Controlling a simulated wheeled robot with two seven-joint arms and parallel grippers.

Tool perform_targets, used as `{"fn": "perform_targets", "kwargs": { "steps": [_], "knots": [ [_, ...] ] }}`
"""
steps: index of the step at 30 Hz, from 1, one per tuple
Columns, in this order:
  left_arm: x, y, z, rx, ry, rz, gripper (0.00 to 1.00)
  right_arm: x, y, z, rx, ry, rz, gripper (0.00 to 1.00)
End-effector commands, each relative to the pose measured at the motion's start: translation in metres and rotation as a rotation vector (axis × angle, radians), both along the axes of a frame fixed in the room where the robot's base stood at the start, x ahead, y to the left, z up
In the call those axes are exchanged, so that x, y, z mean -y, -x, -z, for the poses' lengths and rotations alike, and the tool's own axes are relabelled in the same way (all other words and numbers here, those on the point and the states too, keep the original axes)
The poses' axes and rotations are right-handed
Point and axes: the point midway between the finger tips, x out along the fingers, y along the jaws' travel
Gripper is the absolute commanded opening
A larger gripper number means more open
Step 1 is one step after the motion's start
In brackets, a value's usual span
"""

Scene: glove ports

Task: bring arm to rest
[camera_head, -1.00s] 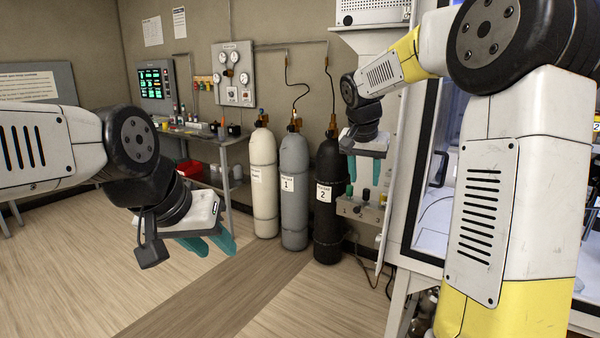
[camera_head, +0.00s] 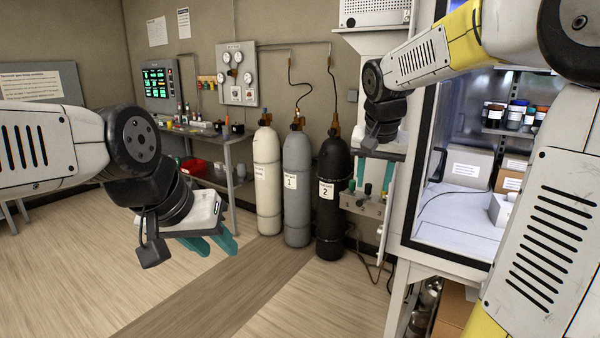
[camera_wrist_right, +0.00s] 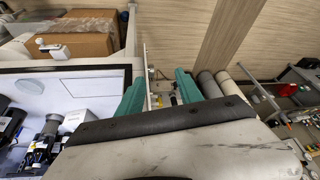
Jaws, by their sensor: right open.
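My right gripper (camera_head: 374,174) hangs below its dark wrist in the head view, in front of the white cabinet's left side. Its teal fingers point down, spread apart and empty. In the right wrist view the fingers of the right gripper (camera_wrist_right: 158,88) stand apart with nothing between them. My left gripper (camera_head: 210,243) is at the left in the head view, over open floor. Its teal fingers point down and right and hold nothing visible. The oblique angle hides how far apart they are.
The white cabinet (camera_head: 455,238) is open-fronted, close beside my right arm, with bottles (camera_head: 514,116) and boxes (camera_head: 468,166) inside. White, grey and black gas cylinders (camera_head: 297,190) stand by the back wall. A side table (camera_head: 238,139) carries small items. The floor at front left is clear.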

Motion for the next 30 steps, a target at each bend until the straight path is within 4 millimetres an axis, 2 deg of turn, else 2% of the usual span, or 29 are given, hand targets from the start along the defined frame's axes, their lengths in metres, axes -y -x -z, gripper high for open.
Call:
{"fn": "perform_targets", "kwargs": {
  "steps": [5, 7, 12, 15, 18, 21, 30],
  "knots": [
    [0.0, 0.0, 0.0, 0.0, 0.0, 0.0, 0.36, -0.002, 0.054, -0.006, 0.029, -0.029, -0.086, 0.43],
    [0.0, 0.0, 0.0, 0.0, 0.0, 0.0, 0.36, -0.004, 0.083, -0.005, 0.047, -0.043, -0.134, 0.43],
    [0.0, 0.0, 0.0, 0.0, 0.0, 0.0, 0.36, -0.014, 0.153, 0.009, 0.105, -0.074, -0.26, 0.43],
    [0.0, 0.0, 0.0, 0.0, 0.0, 0.0, 0.36, -0.02, 0.181, 0.019, 0.136, -0.084, -0.316, 0.43],
    [0.0, 0.0, 0.0, 0.0, 0.0, 0.0, 0.36, -0.024, 0.199, 0.027, 0.16, -0.09, -0.352, 0.43],
    [0.0, 0.0, 0.0, 0.0, 0.0, 0.0, 0.36, -0.027, 0.208, 0.032, 0.17, -0.092, -0.371, 0.43],
    [0.0, 0.0, 0.0, 0.0, 0.0, 0.0, 0.36, -0.028, 0.21, 0.034, 0.172, -0.092, -0.376, 0.43]
  ]
}}
